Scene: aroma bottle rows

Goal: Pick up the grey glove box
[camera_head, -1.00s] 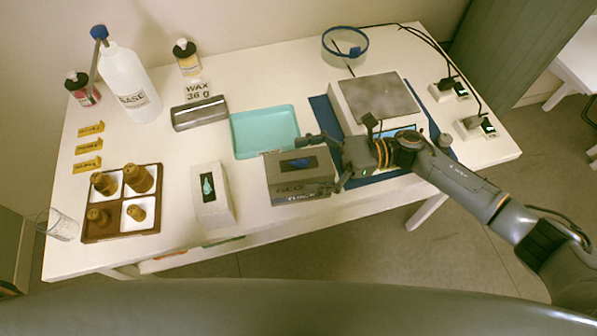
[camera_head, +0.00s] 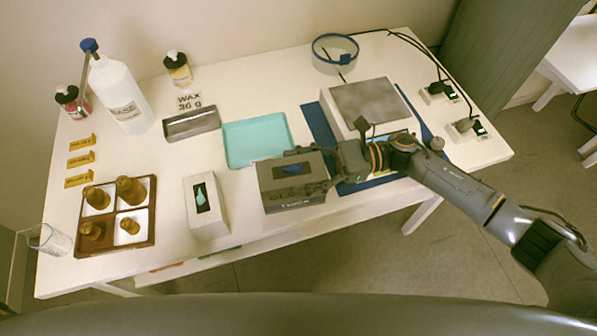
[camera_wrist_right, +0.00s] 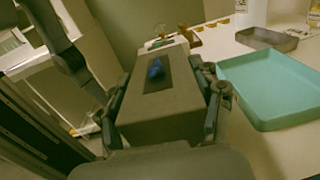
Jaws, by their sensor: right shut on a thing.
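The grey glove box (camera_head: 291,203) stands near the front edge of the table, with a dark top and a blue glove showing in its opening. My right gripper (camera_head: 298,171) reaches in from the right and is shut on it, one finger along its back side and one along its front. In the right wrist view the grey glove box (camera_wrist_right: 160,125) fills the space between the two fingers of my gripper (camera_wrist_right: 165,100). I cannot tell any gap between the box and the table. My left gripper is not in view.
A white glove box (camera_head: 207,222) stands to the left. A teal tray (camera_head: 257,140) lies behind the grey box. A white device with a grey plate (camera_head: 368,103) stands on a blue mat (camera_head: 321,122) to the right. A brown bottle rack (camera_head: 117,247) is at the far left.

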